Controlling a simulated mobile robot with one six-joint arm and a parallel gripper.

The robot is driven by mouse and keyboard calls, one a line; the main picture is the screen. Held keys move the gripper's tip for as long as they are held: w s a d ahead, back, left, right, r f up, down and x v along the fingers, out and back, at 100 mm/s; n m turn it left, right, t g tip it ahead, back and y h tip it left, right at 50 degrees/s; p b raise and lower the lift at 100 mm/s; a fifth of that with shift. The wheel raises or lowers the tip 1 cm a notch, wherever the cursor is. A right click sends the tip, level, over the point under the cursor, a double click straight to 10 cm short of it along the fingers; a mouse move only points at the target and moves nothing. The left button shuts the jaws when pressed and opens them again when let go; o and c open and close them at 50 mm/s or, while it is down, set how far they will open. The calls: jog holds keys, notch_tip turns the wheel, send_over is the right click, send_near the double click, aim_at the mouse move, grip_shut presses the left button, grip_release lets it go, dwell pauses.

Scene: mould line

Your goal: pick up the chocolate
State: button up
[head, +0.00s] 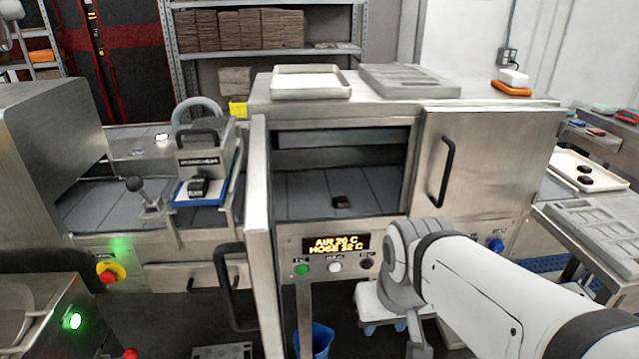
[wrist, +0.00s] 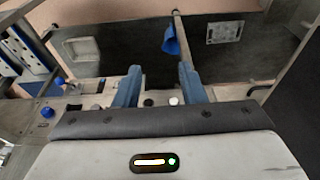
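A small dark brown chocolate (head: 341,202) lies on the grey slatted belt inside the open bay of the steel machine in the head view. In the head view my white arm reaches in from the lower right, and its wrist is in front of the machine, right of and below the bay. My gripper (wrist: 158,70) shows in the wrist view with its two blue fingers apart and nothing held between them. The chocolate cannot be made out in the wrist view.
The bay's door (head: 262,230) stands open on the left, with a dark handle. A closed door (head: 485,160) is right of the bay. A control panel (head: 336,244) sits below it. More dark chocolates (head: 586,179) lie on a white tray (head: 612,181) at the right.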

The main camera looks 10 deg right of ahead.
jog(key=shift+o, duration=0.7)
jog(key=shift+w+d, duration=0.15)
jog(key=shift+w, duration=0.05)
jog(key=o, duration=0.3)
jog(key=w+d+t, duration=0.2)
jog(key=w, duration=0.4)
jog(key=w+d+t+h, duration=0.1)
jog(key=w+d+t, duration=0.1)
jog(key=w, duration=0.3)
jog(key=w+d+t+h+b, duration=0.1)
jog(key=w+d+t, duration=0.1)
jog(key=w, duration=0.4)
jog(key=shift+w+d, duration=0.3)
jog(key=shift+d, duration=0.1)
jog(key=n+t+y, duration=0.4)
jog(key=t+y, duration=0.1)
jog(key=y, duration=0.2)
send_near(342, 201)
jog(key=shift+w+d+f+b, duration=0.2)
jog(key=shift+d+f+b, duration=0.25)
jog(key=shift+d, duration=0.35)
jog(key=shift+w+a+t+y, duration=0.2)
jog(key=shift+a+t+y, duration=0.1)
jog(key=shift+a+y, duration=0.1)
jog(key=shift+w+a+f, duration=0.1)
jog(key=shift+w+a, duration=0.05)
jog(key=shift+w, duration=0.15)
jog(key=shift+a+p+x, duration=0.2)
jog(key=shift+p+x, duration=0.45)
jog(key=shift+x, duration=2.8)
